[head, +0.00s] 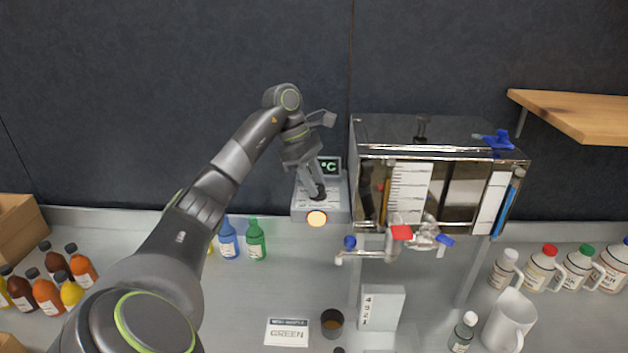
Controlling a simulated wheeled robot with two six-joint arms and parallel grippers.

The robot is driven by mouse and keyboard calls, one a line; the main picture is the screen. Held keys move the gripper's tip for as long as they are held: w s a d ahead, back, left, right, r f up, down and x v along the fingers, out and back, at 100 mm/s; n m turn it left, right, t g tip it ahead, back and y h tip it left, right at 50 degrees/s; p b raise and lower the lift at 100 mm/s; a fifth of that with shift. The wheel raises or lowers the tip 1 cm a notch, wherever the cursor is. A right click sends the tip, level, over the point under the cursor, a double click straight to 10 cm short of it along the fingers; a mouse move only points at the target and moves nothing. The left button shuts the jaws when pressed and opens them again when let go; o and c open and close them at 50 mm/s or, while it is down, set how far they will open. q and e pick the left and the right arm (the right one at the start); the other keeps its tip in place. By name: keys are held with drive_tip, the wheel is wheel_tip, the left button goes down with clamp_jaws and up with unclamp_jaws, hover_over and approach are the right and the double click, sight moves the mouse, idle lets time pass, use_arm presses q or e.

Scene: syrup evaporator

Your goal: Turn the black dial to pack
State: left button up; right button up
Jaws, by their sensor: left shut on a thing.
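A light grey control box (335,210) stands left of the metal evaporator, with a small "°C" display (330,167) and a lit orange lamp (317,218). The black dial (319,193) sits on its sloped top face. My left gripper (317,188) comes down on the dial from above and is shut on it. The fingers hide much of the dial, and I cannot read its setting or the labels around it. My right gripper is not in view.
The evaporator tank (440,127) with red and blue valve handles stands right of the box. Blue and green bottles (256,240) stand left of it. A card (287,332), a dark cup (332,322) and a white block (382,307) are in front. Jugs line the right.

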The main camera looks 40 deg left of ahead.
use_arm(q)
drive_tip(key=m+g+p, duration=0.1)
drive_tip(key=m+p, duration=0.2)
drive_tip(key=p, duration=0.2)
drive_tip(key=m+g+p, duration=0.1)
drive_tip(key=m+p, duration=0.2)
drive_tip(key=p, duration=0.2)
drive_tip(key=w+m+g+p, duration=0.1)
drive_tip(key=m+p, duration=0.2)
drive_tip(key=p, duration=0.2)
drive_tip(key=shift+r+g, duration=0.3)
drive_tip(key=shift+r, duration=0.05)
drive_tip(key=m+p, duration=0.1)
drive_tip(key=m, duration=0.1)
drive_tip(key=shift+d+f+m+g+y+p, duration=0.1)
drive_tip(key=shift+f+m+g+y+p, duration=0.05)
drive_tip(key=shift+m+g+y+p, duration=0.25)
drive_tip(key=shift+w+f+m+g+y+p, duration=0.1)
drive_tip(key=shift+m+g+y+p, duration=0.35)
drive_tip(key=shift+m, duration=1.45)
drive_tip(key=o, duration=1)
